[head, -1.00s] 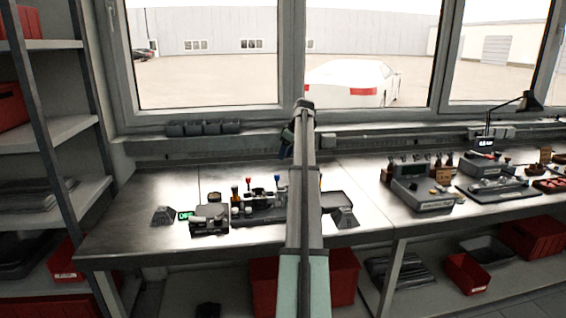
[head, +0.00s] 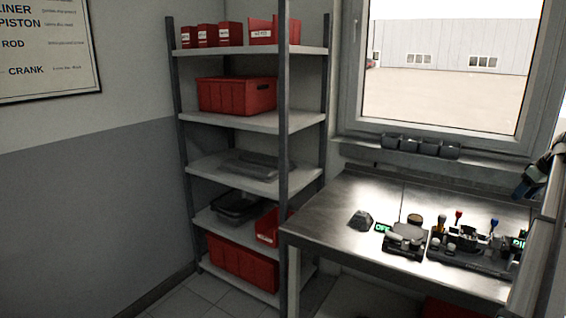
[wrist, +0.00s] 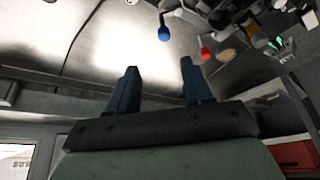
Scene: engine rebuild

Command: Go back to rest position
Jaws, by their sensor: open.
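My gripper (wrist: 158,80) shows in the wrist view with its two blue fingers apart and nothing between them. Beyond the fingers is the bare metal bench top (wrist: 105,45). In the head view part of my gripper (head: 535,180) shows at the right edge, above the bench and in front of the window side. My arm runs down the right edge and hides part of the bench there.
The steel bench (head: 345,215) carries a fixture with coloured knobs (head: 470,250), a small block device (head: 404,240), a green-lit display (head: 383,227) and a dark wedge (head: 361,219). A shelf rack (head: 285,120) with red bins (head: 237,95) stands left of the bench.

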